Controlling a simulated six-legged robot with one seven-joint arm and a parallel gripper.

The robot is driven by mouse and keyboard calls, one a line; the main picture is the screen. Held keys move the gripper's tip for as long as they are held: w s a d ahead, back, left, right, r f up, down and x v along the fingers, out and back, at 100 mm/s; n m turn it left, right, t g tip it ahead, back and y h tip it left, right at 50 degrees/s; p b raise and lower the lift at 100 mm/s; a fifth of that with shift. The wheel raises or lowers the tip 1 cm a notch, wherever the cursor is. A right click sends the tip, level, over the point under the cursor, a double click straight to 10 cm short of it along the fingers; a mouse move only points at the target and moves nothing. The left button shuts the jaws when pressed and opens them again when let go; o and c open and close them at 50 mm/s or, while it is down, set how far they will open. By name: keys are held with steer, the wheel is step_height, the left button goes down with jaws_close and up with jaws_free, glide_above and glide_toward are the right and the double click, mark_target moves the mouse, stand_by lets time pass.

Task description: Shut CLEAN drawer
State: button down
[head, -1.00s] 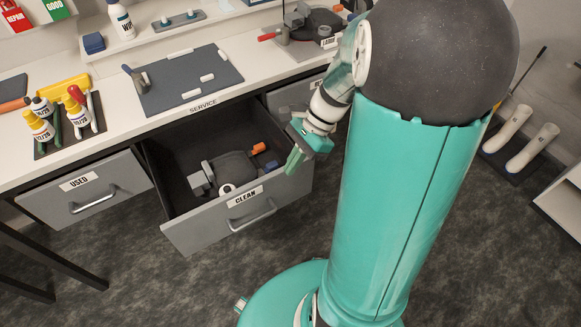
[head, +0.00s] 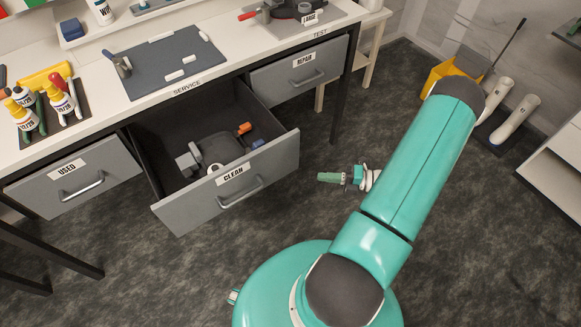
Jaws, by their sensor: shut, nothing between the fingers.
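The CLEAN drawer (head: 265,187) is a grey drawer pulled well out from under the bench. Its front carries a white CLEAN label (head: 233,174) and a bar handle (head: 240,191). Inside lie a dark grey device (head: 216,147) with lighter parts and an orange piece (head: 244,128). My gripper (head: 324,177) is to the right of the drawer front, apart from it, with its green fingers pointing left. The fingers are together and hold nothing.
The USED drawer (head: 75,184) and REPAIR drawer (head: 301,72) look shut. The bench top (head: 235,65) holds a dark mat, bottles and tools. A dark bench leg (head: 342,100) stands behind my gripper. A yellow bucket (head: 440,75) and pale boots stand at right. Floor before the drawer is free.

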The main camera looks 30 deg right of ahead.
steer(key=f+m+t, duration=0.1)
glide_toward(277, 163)
steer(key=x, duration=0.5)
steer(key=shift+a+f, duration=0.1)
steer(key=shift+a, duration=0.25)
steer(key=shift+w, duration=0.3)
steer(key=shift+w, duration=0.1)
